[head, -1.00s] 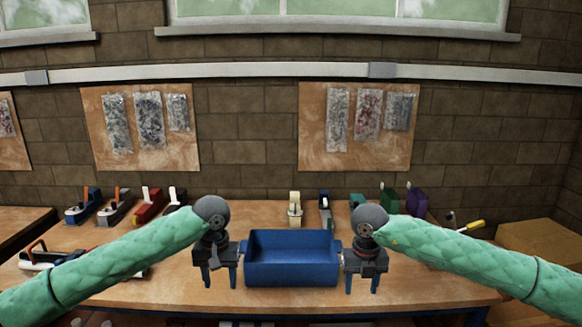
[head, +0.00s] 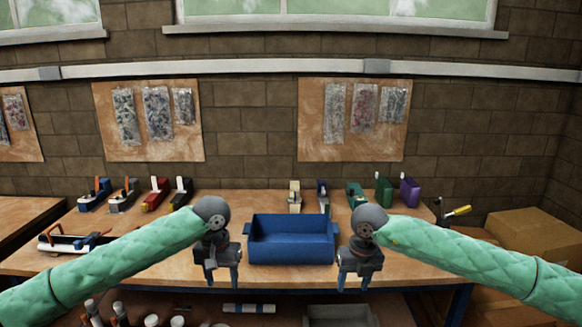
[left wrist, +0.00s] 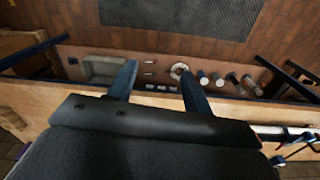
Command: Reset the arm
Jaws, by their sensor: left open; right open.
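My left gripper (head: 222,276) hangs fingers down just left of the blue bin, near the front edge of the bench. In the left wrist view its two fingers (left wrist: 160,84) are apart with nothing between them. My right gripper (head: 356,280) hangs fingers down just right of the bin, also open and with nothing seen in it. Both arms reach in over the bench with green padded sleeves. The blue bin (head: 291,252) stands on the bench between the grippers, apart from both, and looks empty.
The wooden bench (head: 400,268) carries several tools along its back, including a red one (head: 155,195) and a purple one (head: 409,192). A yellow-handled tool (head: 456,212) lies at right. Cardboard boxes (head: 535,238) stand at far right. Below the front edge, a shelf holds several cylinders and a grey tray (head: 340,315).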

